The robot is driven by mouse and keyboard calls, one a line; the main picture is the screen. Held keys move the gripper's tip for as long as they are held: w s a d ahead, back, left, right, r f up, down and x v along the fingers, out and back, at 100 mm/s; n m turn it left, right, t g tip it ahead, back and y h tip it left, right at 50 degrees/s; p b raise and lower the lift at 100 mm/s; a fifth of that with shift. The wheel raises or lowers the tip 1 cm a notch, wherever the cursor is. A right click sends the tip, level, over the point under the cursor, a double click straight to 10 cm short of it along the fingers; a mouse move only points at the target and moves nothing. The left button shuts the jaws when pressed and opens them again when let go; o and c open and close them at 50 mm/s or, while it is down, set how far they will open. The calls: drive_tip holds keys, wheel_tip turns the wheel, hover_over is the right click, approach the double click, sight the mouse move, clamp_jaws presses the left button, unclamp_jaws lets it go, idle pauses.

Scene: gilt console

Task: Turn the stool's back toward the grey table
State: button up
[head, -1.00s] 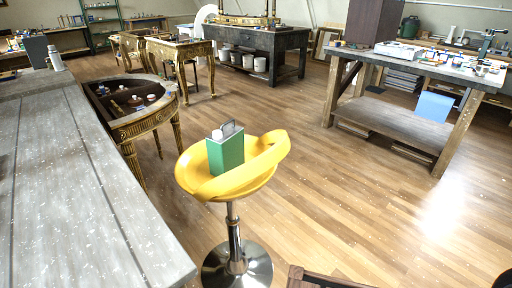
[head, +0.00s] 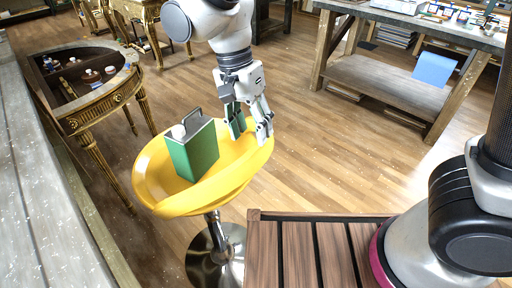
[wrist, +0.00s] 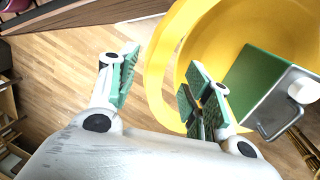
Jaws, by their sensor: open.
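The yellow stool (head: 150,185) has a bowl-like seat on a chrome post and round base. Its raised back band (head: 228,188) runs along the near and right side of the seat, facing away from the long grey table (head: 45,190) at left. A green can (head: 193,152) with a grey handle stands upright on the seat. My gripper (head: 250,138) is open at the right rim. In the wrist view my gripper's fingers (wrist: 160,75) lie either side of the yellow band (wrist: 160,70); I cannot tell whether they touch it. The can (wrist: 252,88) is beyond the right finger.
A gilt half-round console (head: 95,115) stands left of the stool. My slatted deck is close in front of the stool. Open wood floor lies to the right.

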sight(256, 149)
drive_tip(key=f, duration=0.4)
drive_tip(key=d+f, duration=0.1)
drive_tip(key=f, duration=0.1)
drive_tip(key=shift+s+d, duration=0.1)
drive_tip(key=shift+s, duration=0.2)
clamp_jaws()
